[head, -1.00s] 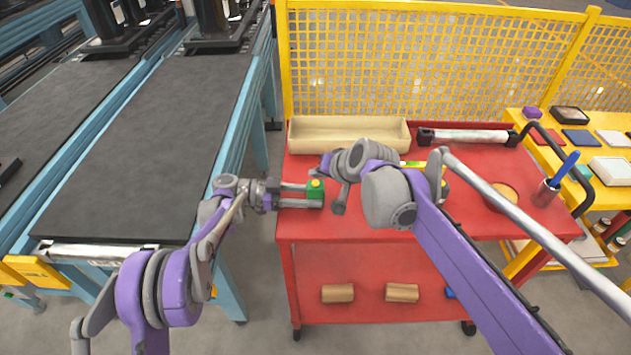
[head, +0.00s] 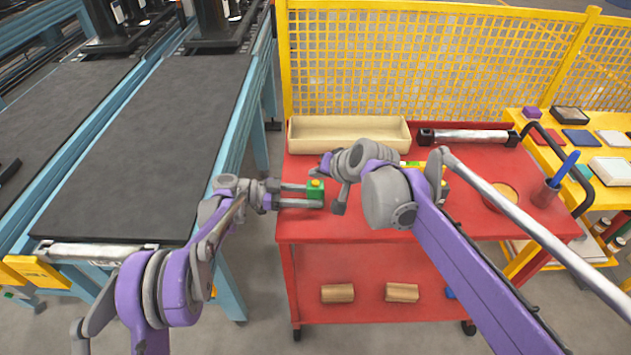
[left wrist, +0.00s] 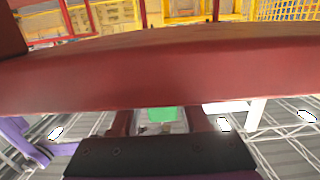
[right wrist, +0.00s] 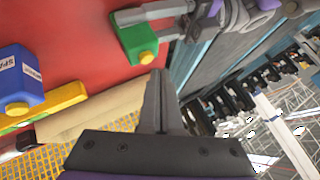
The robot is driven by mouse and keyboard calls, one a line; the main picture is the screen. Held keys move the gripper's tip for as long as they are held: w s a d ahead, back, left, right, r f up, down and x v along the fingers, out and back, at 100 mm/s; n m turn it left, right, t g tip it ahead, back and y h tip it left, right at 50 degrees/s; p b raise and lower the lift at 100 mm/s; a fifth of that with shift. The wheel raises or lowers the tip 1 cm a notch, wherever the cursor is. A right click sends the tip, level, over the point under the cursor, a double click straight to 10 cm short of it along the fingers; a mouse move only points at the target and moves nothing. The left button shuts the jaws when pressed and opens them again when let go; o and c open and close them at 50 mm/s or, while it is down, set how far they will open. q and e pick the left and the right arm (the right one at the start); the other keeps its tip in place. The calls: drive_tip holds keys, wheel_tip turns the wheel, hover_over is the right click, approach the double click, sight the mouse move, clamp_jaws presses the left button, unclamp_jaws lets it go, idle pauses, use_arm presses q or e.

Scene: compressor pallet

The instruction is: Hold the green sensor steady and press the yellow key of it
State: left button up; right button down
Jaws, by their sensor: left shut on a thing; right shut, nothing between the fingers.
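The green sensor (head: 315,194) with its round yellow key (head: 316,183) on top is at the left edge of the red cart. My left gripper (head: 308,196) is shut on it from the left; the left wrist view shows the green body (left wrist: 162,114) between the fingers. My right gripper (head: 338,207) is shut and empty, just right of the sensor. In the right wrist view, its closed fingertips (right wrist: 158,73) are close to the yellow key (right wrist: 147,57), with a small gap in the picture. My right arm hides part of the cart top.
The red cart top (head: 300,226) holds a beige tray (head: 350,135) at the back, a grey cylinder (head: 468,136) and a cup with a blue tool (head: 546,192). A conveyor (head: 140,140) stands left.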

sight(318, 188)
drive_tip(key=shift+f, duration=0.1)
idle(0.6)
drive_tip(key=shift+f, duration=0.35)
drive_tip(key=shift+f, duration=0.4)
idle(0.6)
idle(1.5)
drive_tip(key=shift+r, duration=0.85)
wheel_tip(318, 188, up, 5)
idle(0.4)
